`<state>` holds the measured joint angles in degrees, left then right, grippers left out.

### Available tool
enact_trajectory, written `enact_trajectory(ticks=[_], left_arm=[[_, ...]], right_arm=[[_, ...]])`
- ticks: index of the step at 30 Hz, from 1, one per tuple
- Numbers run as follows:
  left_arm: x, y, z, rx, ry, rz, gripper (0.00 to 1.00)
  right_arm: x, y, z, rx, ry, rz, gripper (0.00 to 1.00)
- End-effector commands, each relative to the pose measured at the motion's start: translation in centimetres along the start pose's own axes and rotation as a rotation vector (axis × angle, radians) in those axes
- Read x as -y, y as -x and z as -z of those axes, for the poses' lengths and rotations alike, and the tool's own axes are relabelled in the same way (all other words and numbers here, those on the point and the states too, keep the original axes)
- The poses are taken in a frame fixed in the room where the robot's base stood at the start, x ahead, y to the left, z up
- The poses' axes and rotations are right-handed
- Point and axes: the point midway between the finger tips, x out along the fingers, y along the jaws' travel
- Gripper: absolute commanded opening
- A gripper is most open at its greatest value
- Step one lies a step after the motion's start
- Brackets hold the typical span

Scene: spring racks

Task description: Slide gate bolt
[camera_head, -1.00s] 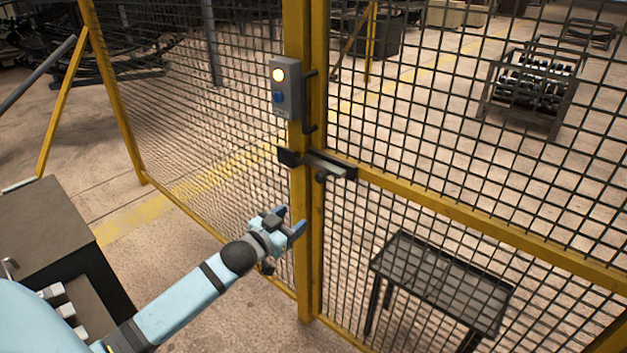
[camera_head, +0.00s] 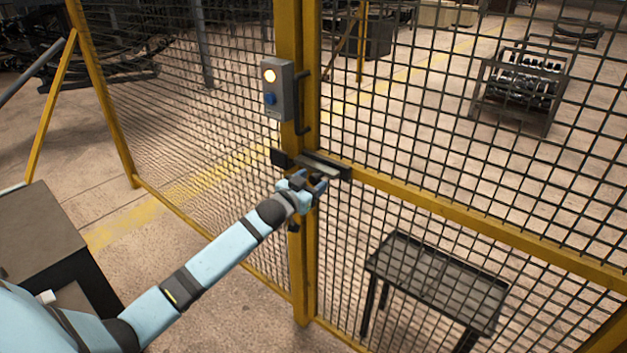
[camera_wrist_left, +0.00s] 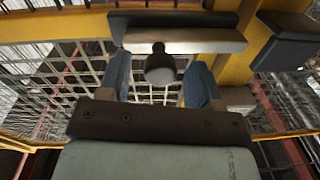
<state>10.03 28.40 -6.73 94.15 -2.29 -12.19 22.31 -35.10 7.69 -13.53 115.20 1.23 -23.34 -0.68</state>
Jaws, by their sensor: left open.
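The gate bolt (camera_head: 324,167) is a pale metal bar in a dark housing, lying across the yellow gate post at the gap. It also shows in the left wrist view (camera_wrist_left: 185,40), with its round dark knob (camera_wrist_left: 160,66) sticking out below it. The dark keeper (camera_head: 281,158) sits at the bolt's left end. My left gripper (camera_head: 314,183) is just below the bolt, open. In the wrist view its two blue fingers (camera_wrist_left: 158,82) stand on either side of the knob, with gaps showing on both sides. In the head view the gripper hides the knob. My right gripper is not in view.
A grey control box (camera_head: 278,90) with a lit lamp and blue button is on the post above the bolt. A dark handle (camera_head: 302,105) is beside it. Yellow-framed mesh (camera_head: 450,130) surrounds the post. A dark table (camera_head: 437,283) stands behind the gate.

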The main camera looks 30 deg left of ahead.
Motion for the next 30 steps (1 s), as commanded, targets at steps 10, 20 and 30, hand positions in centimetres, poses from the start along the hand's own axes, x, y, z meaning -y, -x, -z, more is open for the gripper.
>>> enact_trajectory(ticks=[10,20,30], left_arm=[[0.0,-1.1,0.0,0.000,-0.001,0.000,0.58],[0.0,-1.1,0.0,0.000,-0.001,0.000,0.06],[2.6,-1.3,-0.3,0.003,-0.005,0.001,0.00]], right_arm=[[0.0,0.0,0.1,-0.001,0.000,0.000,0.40],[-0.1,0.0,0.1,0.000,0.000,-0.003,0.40],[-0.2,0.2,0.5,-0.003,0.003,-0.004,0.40]])
